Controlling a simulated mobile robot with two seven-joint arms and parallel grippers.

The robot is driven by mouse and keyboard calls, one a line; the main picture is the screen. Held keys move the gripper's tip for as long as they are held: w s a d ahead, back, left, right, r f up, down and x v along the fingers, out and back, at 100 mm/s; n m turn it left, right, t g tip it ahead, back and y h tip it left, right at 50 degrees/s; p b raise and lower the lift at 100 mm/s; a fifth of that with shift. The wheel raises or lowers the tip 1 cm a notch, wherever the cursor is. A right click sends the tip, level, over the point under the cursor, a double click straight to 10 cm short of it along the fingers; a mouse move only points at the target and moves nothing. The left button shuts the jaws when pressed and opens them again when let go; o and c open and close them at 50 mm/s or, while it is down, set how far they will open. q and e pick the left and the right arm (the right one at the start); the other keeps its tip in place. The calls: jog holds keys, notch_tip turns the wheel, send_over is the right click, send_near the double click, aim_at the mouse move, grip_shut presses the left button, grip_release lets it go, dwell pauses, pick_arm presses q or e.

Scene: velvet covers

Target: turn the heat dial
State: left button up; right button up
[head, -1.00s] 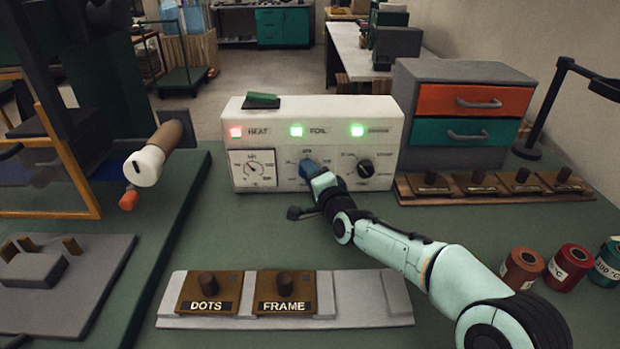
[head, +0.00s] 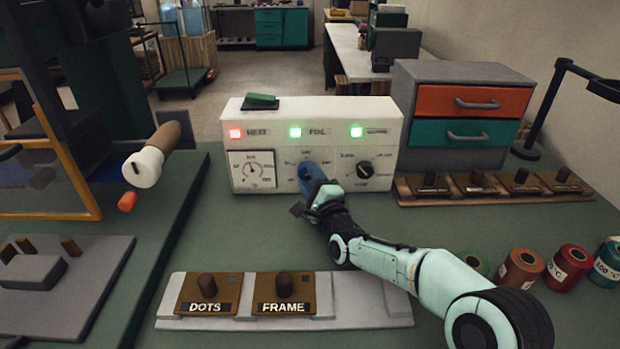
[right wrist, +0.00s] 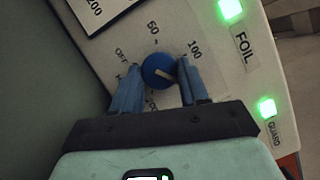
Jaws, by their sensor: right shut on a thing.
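The white control box (head: 240,116) stands at the back of the green bench, with a red light over HEAT and green lights over FOIL and GUARD. The blue heat dial (right wrist: 158,70) shows on its face in the right wrist view, ringed by OFF, 50, 100 and other marks. A pale line on the dial slants down to the right. My right gripper (head: 306,174) is at the panel, its blue fingers on either side of the dial (right wrist: 161,82) and shut on it. In the head view the gripper hides the dial. My left gripper is not in view.
A dial gauge (head: 252,169) is left of the gripper and a black knob (head: 364,169) is right of it. DOTS and FRAME blocks (head: 284,290) lie on a front plate. Several spools (head: 522,268) stand right of my arm. A drawer unit (head: 470,72) stands behind right.

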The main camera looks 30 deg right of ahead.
dwell(0.3)
jog(key=o, duration=1.1)
jog(key=shift+c, duration=0.2)
jog(key=shift+o, duration=0.6)
notch_tip(320, 180, up, 11)
jog(key=p, duration=0.3)
jog(key=shift+r, duration=0.15)
notch_tip(320, 180, up, 8)
jog(key=p, duration=0.2)
jog(key=shift+p, duration=0.35)
jog(key=shift+c, duration=0.6)
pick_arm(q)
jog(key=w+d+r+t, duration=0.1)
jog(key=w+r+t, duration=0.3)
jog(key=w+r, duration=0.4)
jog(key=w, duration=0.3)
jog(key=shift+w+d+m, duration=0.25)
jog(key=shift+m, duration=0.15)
pick_arm(e)
jog(key=shift+r, duration=0.35)
